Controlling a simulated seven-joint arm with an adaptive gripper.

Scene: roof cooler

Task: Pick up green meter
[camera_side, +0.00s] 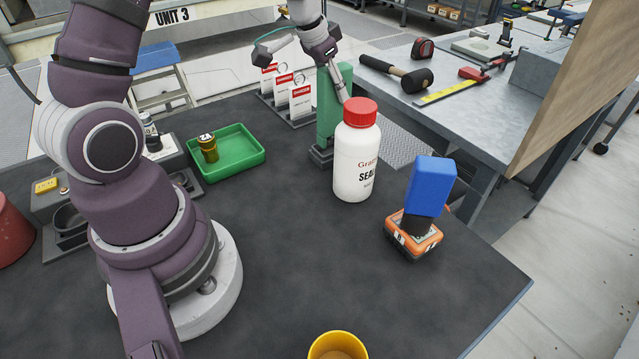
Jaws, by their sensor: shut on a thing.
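The green upright block (329,125), which I take for the green meter, stands behind the white bottle with a dark foot at its lower end. My gripper (341,92) reaches down from the top of the picture to its upper part. Its finger overlaps the green body, and the gripper is shut on it. The far finger is hidden. The bottle covers part of the right side of the green block. I cannot tell whether its foot touches the table.
A red-capped white bottle (357,160) is close to the right. An orange-and-blue device (430,185) stands farther right. A green tray (250,160) holds a brass cylinder. Danger signs (300,101) stand behind. A yellow cup (337,346) is at the front; the table's middle is clear.

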